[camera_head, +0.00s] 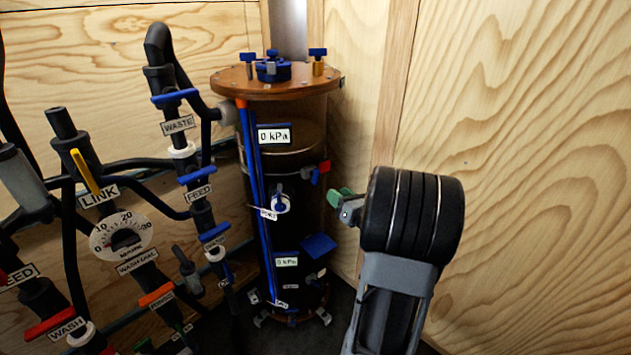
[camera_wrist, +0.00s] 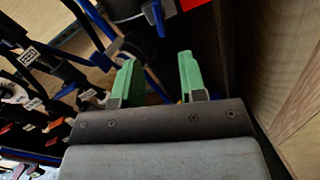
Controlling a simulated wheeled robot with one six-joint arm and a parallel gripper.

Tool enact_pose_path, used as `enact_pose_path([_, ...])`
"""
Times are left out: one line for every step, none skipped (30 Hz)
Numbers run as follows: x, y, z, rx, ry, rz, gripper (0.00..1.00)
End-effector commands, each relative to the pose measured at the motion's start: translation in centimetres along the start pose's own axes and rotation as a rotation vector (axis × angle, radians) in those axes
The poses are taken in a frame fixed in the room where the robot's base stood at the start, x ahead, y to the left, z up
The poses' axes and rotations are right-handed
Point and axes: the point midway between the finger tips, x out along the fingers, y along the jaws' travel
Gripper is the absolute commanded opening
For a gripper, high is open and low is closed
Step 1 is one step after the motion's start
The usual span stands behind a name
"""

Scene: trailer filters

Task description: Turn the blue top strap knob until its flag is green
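The blue top strap knob (camera_head: 315,176) sits on the right side of the dark upright cylinder, and its flag (camera_head: 324,166) is red. In the wrist view, the blue knob (camera_wrist: 158,18) and part of the red flag (camera_wrist: 190,4) show at the top edge, beyond my fingertips. My gripper (camera_head: 343,199) is to the right of the knob and slightly lower, apart from it. Its two green fingers (camera_wrist: 158,78) are spread with nothing held between them. In the head view the fingers overlap, and my arm hides part of the right wall.
The cylinder (camera_head: 290,220) has a wooden lid (camera_head: 275,82) with blue knobs on top. A blue plate (camera_head: 319,246) juts out below the strap. Black pipes with blue valve handles (camera_head: 197,176) stand at left. A plywood wall (camera_head: 530,150) closes off the right side.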

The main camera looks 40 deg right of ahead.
Motion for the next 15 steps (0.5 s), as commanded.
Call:
enact_pose_path([1.1, 0.1, 0.0, 0.001, 0.002, 0.003, 0.38])
enact_pose_path([1.7, 0.1, 0.0, 0.001, 0.002, 0.005, 0.38])
enact_pose_path([2.5, 0.1, 0.0, 0.001, 0.001, 0.003, 0.38])
enact_pose_path([3.1, 0.1, -0.1, 0.002, 0.003, 0.004, 0.38])
enact_pose_path([3.7, 0.1, 0.0, 0.002, 0.002, 0.004, 0.38])
enact_pose_path([4.5, 0.1, 0.0, 0.002, 0.002, 0.003, 0.38])
enact_pose_path([5.1, 0.1, 0.0, 0.002, 0.002, 0.002, 0.38])
enact_pose_path([5.6, 0.1, 0.0, 0.002, 0.002, 0.002, 0.38])
enact_pose_path([6.3, 0.1, 0.0, 0.003, 0.001, 0.002, 0.38])
enact_pose_path([6.8, 0.1, 0.0, 0.003, 0.002, 0.001, 0.38])
enact_pose_path([7.3, 0.1, 0.0, 0.002, 0.002, 0.001, 0.38])
enact_pose_path([7.9, 0.1, 0.0, 0.003, 0.001, 0.001, 0.38])
enact_pose_path([8.4, 0.0, 0.0, 0.003, 0.001, 0.0, 0.38])
enact_pose_path([8.8, 0.1, 0.0, 0.003, 0.002, 0.0, 0.38])
enact_pose_path([9.2, 0.1, 0.0, 0.003, 0.002, 0.0, 0.38])
